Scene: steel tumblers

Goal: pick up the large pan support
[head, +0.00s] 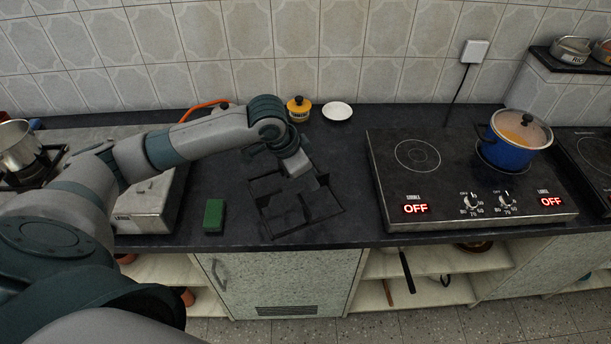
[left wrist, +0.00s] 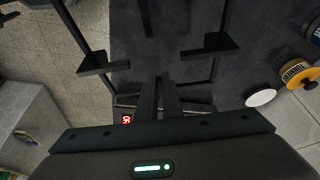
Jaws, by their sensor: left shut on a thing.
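The large pan support (head: 307,224) is a black, roughly square frame with inward prongs, over the dark counter left of the hob in the head view. My left gripper (head: 313,184) reaches down over its right part and is shut on it. In the left wrist view, the closed fingers (left wrist: 158,82) sit between two prongs of the pan support (left wrist: 209,48), whose bars run toward the top. I cannot tell whether it touches the counter. My right gripper is not in view.
A green sponge-like block (head: 214,215) lies to the left. A yellow pot (head: 299,109) and a white dish (head: 337,112) stand behind. The electric hob (head: 400,205) with a blue pot (head: 512,150) is to the right. The counter's front edge is close.

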